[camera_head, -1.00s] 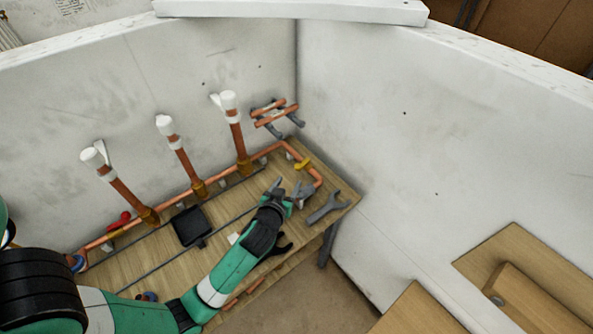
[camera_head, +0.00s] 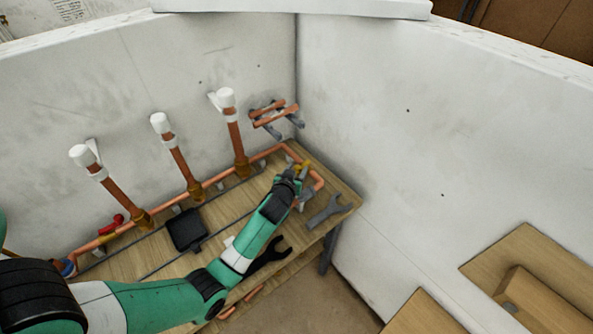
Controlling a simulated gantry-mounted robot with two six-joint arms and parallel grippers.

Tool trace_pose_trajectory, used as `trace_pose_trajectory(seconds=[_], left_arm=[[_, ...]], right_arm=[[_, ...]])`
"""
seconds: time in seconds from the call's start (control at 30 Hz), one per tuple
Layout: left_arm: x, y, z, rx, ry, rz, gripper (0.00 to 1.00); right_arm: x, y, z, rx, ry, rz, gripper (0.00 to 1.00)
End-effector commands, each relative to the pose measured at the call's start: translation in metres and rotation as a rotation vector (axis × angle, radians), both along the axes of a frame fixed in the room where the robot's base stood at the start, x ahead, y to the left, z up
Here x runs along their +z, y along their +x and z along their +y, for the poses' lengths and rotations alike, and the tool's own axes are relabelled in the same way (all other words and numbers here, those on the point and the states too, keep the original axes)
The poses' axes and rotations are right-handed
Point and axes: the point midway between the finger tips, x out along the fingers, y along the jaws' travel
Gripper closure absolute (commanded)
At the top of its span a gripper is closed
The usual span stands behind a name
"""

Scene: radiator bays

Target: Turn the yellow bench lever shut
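The yellow bench lever (camera_head: 304,165) is small and sits on the copper pipe at the right end of the wooden bench (camera_head: 345,195). My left gripper (camera_head: 295,172) reaches across the bench from the lower left, with its tip at or very close to the lever. The fingers are small and partly hidden by the wrist, so I cannot tell whether they are open or shut on the lever. My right gripper is not in view.
A grey wrench (camera_head: 328,211) lies right of my gripper, and a black wrench (camera_head: 270,255) lies below my forearm. A black tray-like item (camera_head: 187,230) and a red lever (camera_head: 112,224) are further left. Upright copper pipes (camera_head: 237,143) stand along the back wall.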

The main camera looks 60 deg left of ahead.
Motion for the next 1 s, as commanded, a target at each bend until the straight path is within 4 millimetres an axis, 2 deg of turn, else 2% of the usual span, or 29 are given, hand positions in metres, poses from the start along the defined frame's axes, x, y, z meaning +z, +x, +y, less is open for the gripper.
trace_pose_trajectory(seconds=[0.03,0.27,0.5,0.57,0.73,1.0], left_arm=[[0.0,0.0,0.0,0.0,0.0,0.0,0.59],[0.0,0.0,0.0,0.0,0.0,0.0,1.0],[0.001,-0.001,0.0,-0.006,0.0,0.003,1.0],[0.002,-0.001,0.001,-0.021,-0.003,0.005,1.0],[0.005,-0.005,0.007,-0.116,-0.011,0.01,1.0],[-0.001,-0.007,0.014,-0.237,-0.012,0.009,1.0]], right_arm=[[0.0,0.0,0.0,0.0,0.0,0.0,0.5],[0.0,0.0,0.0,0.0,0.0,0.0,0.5],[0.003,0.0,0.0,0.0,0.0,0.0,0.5],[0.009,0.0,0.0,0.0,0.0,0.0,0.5],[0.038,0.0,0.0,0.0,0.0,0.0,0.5],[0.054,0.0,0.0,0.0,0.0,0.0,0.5]])
